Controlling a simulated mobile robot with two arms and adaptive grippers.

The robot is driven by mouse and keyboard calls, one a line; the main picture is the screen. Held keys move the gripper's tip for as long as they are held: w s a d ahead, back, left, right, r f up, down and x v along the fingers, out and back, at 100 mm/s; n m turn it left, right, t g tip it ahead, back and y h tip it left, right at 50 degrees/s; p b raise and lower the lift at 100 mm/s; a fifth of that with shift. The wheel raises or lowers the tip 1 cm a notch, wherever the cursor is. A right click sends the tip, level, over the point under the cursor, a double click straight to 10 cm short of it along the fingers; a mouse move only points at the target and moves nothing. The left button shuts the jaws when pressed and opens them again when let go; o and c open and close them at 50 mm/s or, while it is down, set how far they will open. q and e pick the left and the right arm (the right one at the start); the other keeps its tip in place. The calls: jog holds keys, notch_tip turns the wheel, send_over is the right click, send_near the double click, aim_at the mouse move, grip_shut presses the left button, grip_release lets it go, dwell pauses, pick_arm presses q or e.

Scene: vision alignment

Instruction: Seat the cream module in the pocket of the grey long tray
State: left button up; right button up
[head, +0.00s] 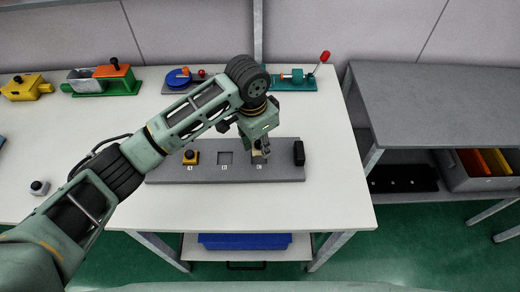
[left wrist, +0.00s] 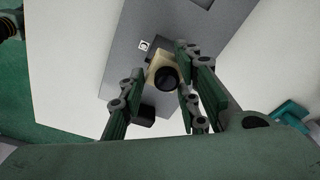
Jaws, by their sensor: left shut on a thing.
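The grey long tray (head: 275,174) lies on the white table, with a row of pockets labelled along its front. My left gripper (head: 260,148) points down over the tray's right-hand pocket. It is shut on the cream module (left wrist: 154,64), whose round black knob (left wrist: 166,77) sits between the fingers in the left wrist view. The module is at the pocket's place beside a white label (left wrist: 144,45). Whether it is fully down in the pocket is hidden. A yellow module (head: 190,157) with a black knob stands in the left pocket. The middle pocket (head: 225,158) is empty. My right gripper is not in view.
A black block (head: 299,153) stands at the tray's right end, close to my gripper. A grey module (head: 39,187) sits at the table's left. Coloured fixtures, including a teal one (head: 291,81), line the back edge. The table right of the tray is clear.

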aim_at(259, 149)
pick_arm(q)
notch_tip(259, 149, down, 3)
jog(key=shift+a+f+p, duration=0.1)
jog(key=shift+f+p, duration=0.1)
jog(key=shift+p, duration=0.35)
jog(key=shift+f, duration=0.25)
jog(key=shift+f, duration=0.15)
jog(key=o, duration=1.2)
jog(key=shift+c, duration=0.2)
jog(key=r, duration=0.4)
jog(key=r+b, duration=0.1)
jog(key=r, duration=0.3)
jog(key=a+r+b, duration=0.1)
jog(key=r, duration=0.3)
jog(key=shift+s+r, duration=0.15)
jog(key=shift+s, duration=0.25)
jog(key=shift+s, duration=0.1)
